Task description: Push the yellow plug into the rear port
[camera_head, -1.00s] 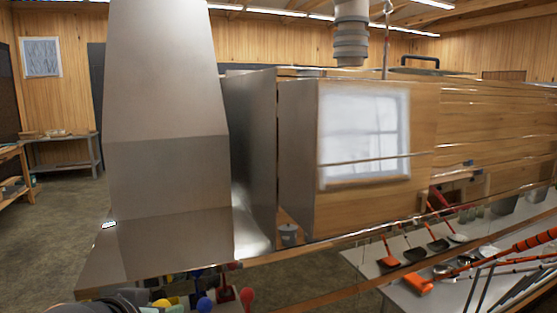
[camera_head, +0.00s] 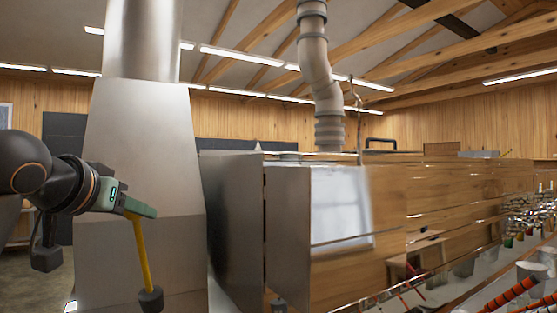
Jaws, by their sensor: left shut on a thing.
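My left gripper (camera_head: 140,209) is at the left, in front of the large metal hood. It is shut on a thin yellow rod (camera_head: 142,252) that hangs down at a slight tilt. I cannot tell for sure whether this held piece is the yellow plug. No rear port can be made out. My right gripper is out of view.
The tall metal hood (camera_head: 160,140) with its flue stands close behind my left gripper. The shiny evaporator body (camera_head: 317,205) stretches away to the right. Orange-handled tools (camera_head: 512,292) lie at the lower right.

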